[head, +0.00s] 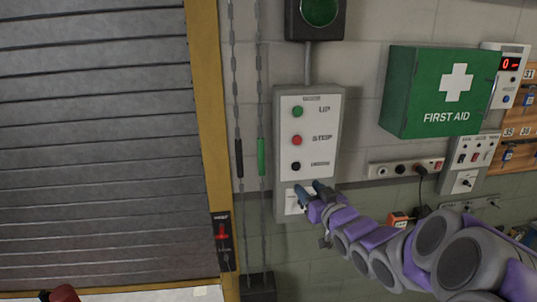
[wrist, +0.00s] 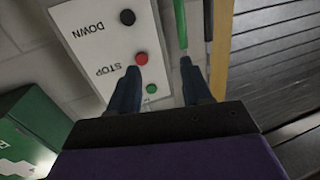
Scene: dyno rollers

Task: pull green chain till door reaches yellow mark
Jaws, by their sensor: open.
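The green sleeve (head: 261,157) is on the right strand of a hanging chain loop, beside the door frame. A black sleeve (head: 239,158) is on the left strand. The green sleeve also shows in the wrist view (wrist: 180,22), beyond my fingertips. My gripper (head: 311,188) is open and empty, right of and below the green sleeve, in front of the lower control box. In the wrist view my gripper (wrist: 160,66) has its fingers apart, touching no chain. The grey slatted door (head: 100,150) fills the left. I cannot make out a separate yellow mark; the door frame (head: 207,90) is yellow.
A control box (head: 325,110) with green, red and black buttons is on the wall right of the chain. A black unit with a red lever (head: 222,235) is on the frame. A green first aid box (head: 435,90) and socket panels are farther right.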

